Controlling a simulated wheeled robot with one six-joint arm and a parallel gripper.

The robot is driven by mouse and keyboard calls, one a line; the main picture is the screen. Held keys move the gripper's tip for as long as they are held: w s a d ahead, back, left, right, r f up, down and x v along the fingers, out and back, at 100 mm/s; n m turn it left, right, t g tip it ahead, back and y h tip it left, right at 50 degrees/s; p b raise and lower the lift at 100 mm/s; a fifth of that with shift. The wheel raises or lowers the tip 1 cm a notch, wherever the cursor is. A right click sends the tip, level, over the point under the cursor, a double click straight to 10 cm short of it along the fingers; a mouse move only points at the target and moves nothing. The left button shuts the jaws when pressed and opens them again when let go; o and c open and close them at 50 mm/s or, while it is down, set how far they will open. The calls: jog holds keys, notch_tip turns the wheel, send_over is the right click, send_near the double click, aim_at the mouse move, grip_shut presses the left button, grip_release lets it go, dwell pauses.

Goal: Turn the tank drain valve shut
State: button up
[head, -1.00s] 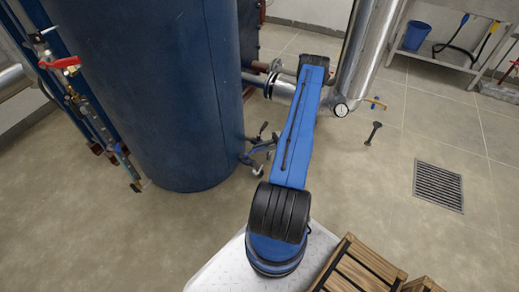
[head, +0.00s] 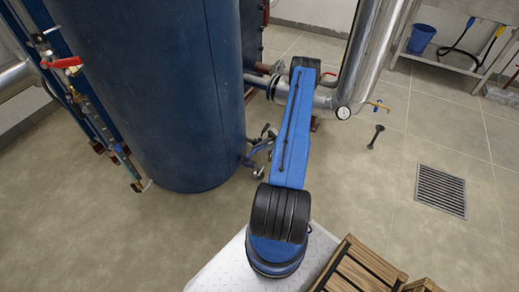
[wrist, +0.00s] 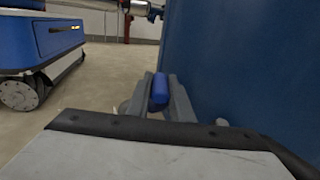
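The blue tank (head: 185,100) fills the left of the head view, and its wall (wrist: 250,70) fills the right of the wrist view. A small blue handle (wrist: 160,91), apparently the drain valve's, stands between the two grey fingers of my gripper (wrist: 161,88). The fingers look closed on its sides. In the head view my gripper (head: 263,140) is low at the tank's right side, partly behind my arm. The valve body is hidden there, so the handle's angle to its pipe cannot be told.
Valves with a red lever (head: 62,63) are at the left. A floor post (head: 376,135), a drain grate (head: 441,190) and wooden crates (head: 357,268) are at the right. Open floor lies between.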

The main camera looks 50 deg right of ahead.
jog(key=o, duration=0.4)
jog(key=shift+c, duration=0.2)
jog(key=shift+d, duration=0.1)
jog(key=v, duration=1.1)
jog(key=shift+d, duration=0.4)
jog(key=shift+s, duration=0.1)
jog(key=shift+c, duration=0.3)
